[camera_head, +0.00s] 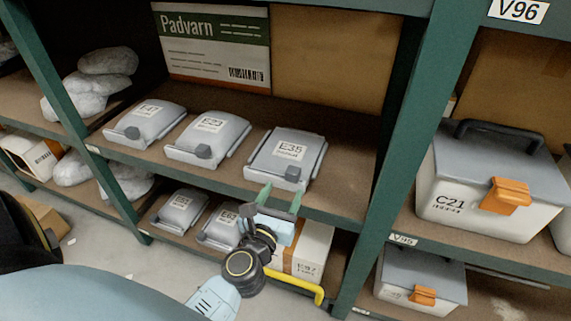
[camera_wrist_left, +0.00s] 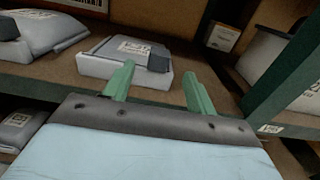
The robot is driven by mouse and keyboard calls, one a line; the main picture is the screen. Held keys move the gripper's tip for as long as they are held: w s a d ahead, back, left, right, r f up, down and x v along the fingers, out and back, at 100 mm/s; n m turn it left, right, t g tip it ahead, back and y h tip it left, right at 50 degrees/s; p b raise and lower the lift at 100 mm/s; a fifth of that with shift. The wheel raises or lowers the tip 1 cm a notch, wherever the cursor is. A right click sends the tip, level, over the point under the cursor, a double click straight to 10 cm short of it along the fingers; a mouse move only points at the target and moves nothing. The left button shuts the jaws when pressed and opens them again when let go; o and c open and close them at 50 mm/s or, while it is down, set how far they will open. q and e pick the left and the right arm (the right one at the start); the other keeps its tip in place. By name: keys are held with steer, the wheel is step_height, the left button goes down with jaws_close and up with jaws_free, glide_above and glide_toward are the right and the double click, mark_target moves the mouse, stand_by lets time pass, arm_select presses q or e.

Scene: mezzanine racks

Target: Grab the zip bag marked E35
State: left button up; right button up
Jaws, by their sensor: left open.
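The zip bag marked E35 (camera_head: 286,156) is a grey flat bag with a white label and a dark grey block at its front edge. It lies on the middle shelf, rightmost of three alike bags. In the left wrist view the bag (camera_wrist_left: 124,57) lies just beyond the fingers, slightly left of centre. My left gripper (camera_head: 279,199) has green fingers. It is open and empty, in front of the shelf edge and just below and in front of the E35 bag. In the left wrist view the fingers (camera_wrist_left: 157,82) stand apart, with nothing between them. My right gripper is not seen.
Bags marked E23 (camera_head: 207,138) and a partly legible one (camera_head: 146,124) lie left of E35. A Padvarn box (camera_head: 213,45) stands behind. A green upright (camera_head: 397,150) rises at right, before bin C21 (camera_head: 490,185). More bags and a white box (camera_head: 310,250) are below.

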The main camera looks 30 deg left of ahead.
mark_target(292, 176)
arm_select(q)
steer(key=x, duration=0.7)
steer(key=shift+d, duration=0.1)
steer(key=shift+b+x, duration=0.35)
steer(key=shift+x, duration=2.05)
steer(key=shift+d, duration=0.15)
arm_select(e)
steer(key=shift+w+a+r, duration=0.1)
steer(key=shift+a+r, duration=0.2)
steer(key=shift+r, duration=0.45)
arm_select(q)
steer(key=shift+c, duration=0.3)
jaws_close()
